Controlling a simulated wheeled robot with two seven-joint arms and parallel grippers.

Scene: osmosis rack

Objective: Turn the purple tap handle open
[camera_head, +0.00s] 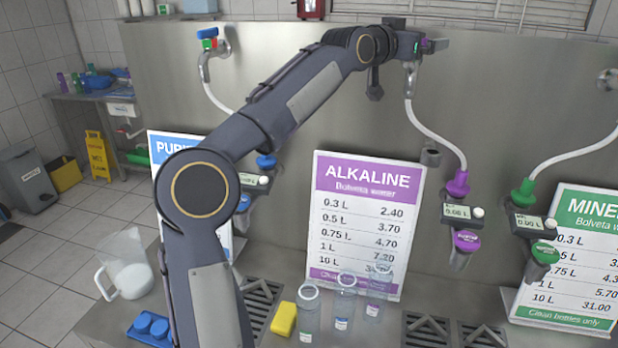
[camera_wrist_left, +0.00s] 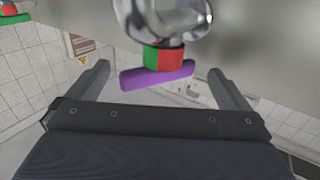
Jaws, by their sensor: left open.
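The purple tap handle (camera_wrist_left: 157,73) is a flat bar under a red and green collar (camera_wrist_left: 164,56) on a chrome tap (camera_wrist_left: 168,20) in the left wrist view. My left gripper (camera_wrist_left: 160,72) is open, with one finger to each side of the handle and gaps visible between. In the head view my left arm reaches up to the upper right, and my left gripper (camera_head: 420,44) is at the chrome tap (camera_head: 410,76) above the alkaline sign. There the gripper mostly hides the handle. My right gripper is not in view.
A blue-handled tap (camera_head: 207,38) is to the left, and another chrome tap (camera_head: 608,79) is at the right edge. A white hose (camera_head: 436,140) runs down to a purple nozzle (camera_head: 458,184). The alkaline sign (camera_head: 362,222), clear bottles (camera_head: 344,300) and a yellow sponge (camera_head: 284,319) stand below.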

